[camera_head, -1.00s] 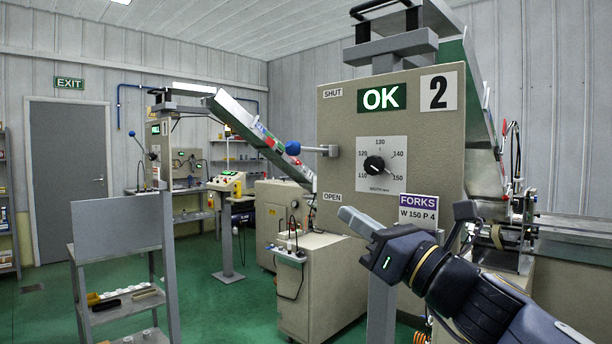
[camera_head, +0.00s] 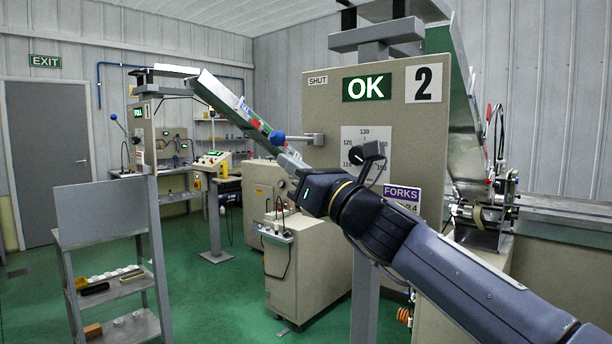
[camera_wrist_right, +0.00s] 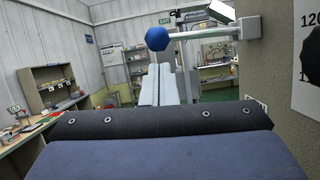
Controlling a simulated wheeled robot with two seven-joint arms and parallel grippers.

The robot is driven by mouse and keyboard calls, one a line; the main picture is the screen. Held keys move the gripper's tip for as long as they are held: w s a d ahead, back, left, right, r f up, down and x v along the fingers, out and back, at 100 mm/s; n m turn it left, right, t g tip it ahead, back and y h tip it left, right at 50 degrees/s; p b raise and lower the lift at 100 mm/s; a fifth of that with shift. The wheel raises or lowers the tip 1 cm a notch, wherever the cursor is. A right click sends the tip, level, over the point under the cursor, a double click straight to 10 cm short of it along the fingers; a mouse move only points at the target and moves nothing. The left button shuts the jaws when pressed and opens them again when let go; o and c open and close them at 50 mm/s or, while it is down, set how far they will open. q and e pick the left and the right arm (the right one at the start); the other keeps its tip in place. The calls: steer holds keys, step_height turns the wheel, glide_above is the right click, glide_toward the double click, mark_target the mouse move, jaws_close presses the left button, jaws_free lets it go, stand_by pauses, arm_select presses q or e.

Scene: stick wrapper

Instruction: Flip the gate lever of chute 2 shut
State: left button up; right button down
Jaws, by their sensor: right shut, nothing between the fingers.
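The chute 2 panel (camera_head: 428,135) is a beige board with a "2" sign and a lit green OK sign (camera_head: 366,87). Its gate lever (camera_head: 300,138) sticks out level to the left, below the SHUT label, and ends in a blue ball knob (camera_head: 279,137). My right gripper (camera_head: 291,165) is shut and empty, just below the lever and apart from the knob as far as I can see. In the right wrist view the knob (camera_wrist_right: 157,38) shows just above and beyond the shut fingers (camera_wrist_right: 159,83). My arm hides the OPEN label. My left gripper is out of view.
The width dial (camera_head: 356,155) is partly covered by my right wrist. A sloping chute (camera_head: 238,108) runs behind the lever. A shelf cart (camera_head: 105,235) stands at left, with open green floor between.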

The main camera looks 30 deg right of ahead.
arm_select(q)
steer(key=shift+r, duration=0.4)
arm_select(e)
steer(key=shift+w+r, duration=0.25)
steer(key=shift+r, duration=0.35)
arm_select(q)
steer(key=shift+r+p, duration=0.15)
steer(key=shift+p, duration=0.15)
arm_select(e)
steer(key=shift+r, duration=0.1)
